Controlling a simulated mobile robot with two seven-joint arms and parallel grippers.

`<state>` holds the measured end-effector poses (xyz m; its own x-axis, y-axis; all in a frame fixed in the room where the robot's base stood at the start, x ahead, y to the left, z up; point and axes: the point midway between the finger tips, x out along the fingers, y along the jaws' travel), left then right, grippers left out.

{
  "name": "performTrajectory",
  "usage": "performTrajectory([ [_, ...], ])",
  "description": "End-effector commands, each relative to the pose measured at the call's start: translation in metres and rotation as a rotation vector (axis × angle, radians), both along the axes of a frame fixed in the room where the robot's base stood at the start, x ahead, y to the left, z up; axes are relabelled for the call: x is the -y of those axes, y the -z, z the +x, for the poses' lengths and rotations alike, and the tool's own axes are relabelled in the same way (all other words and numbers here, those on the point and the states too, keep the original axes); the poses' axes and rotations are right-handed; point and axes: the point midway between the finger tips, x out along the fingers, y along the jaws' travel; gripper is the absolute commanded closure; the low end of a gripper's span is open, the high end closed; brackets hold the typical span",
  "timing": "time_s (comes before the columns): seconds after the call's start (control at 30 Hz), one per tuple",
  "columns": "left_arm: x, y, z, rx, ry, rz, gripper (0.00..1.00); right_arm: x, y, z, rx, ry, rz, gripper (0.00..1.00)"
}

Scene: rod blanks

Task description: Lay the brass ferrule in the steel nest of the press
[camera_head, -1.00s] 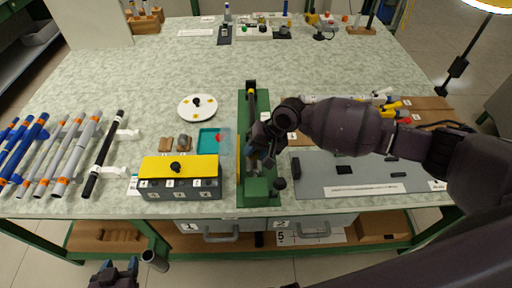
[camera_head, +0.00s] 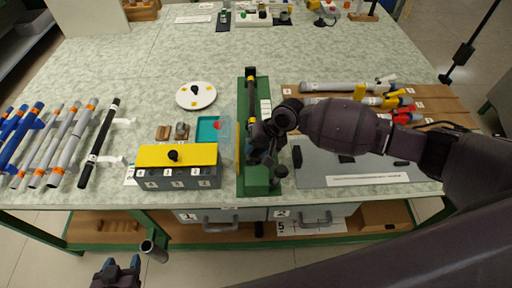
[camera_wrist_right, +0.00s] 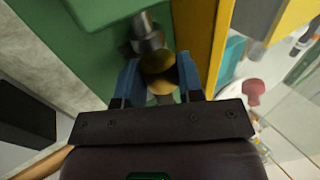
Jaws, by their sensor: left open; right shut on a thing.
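The green press (camera_head: 254,106) stands near the front edge of the bench, left of my right arm. My right gripper (camera_head: 262,153) is low over its front part. In the right wrist view the blue fingers of this gripper (camera_wrist_right: 160,80) are shut on the brass ferrule (camera_wrist_right: 160,70). A round steel part (camera_wrist_right: 147,36) of the press, perhaps the nest, is just beyond the ferrule; whether they touch I cannot tell. In the head view the gripper hides the ferrule. My left gripper (camera_head: 118,270) is open and empty, low in front of the bench.
A yellow-topped grey box (camera_head: 178,157) and a teal tray (camera_head: 207,128) stand close left of the press. A grey mat (camera_head: 318,172) and a brown board (camera_head: 440,100) with rods lie right. Rods lie at far left.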

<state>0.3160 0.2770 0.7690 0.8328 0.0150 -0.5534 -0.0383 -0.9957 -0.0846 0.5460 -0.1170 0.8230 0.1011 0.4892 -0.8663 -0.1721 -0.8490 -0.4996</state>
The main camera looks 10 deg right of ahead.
Motion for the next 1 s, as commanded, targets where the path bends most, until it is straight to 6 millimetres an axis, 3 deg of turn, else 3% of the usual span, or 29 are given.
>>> performTrajectory([
  [1.0, 0.0, 0.008, -0.001, -0.007, 0.0, 0.0, 0.45, 0.001, 0.025, -0.004, -0.01, -0.001, -0.006, 0.79],
])
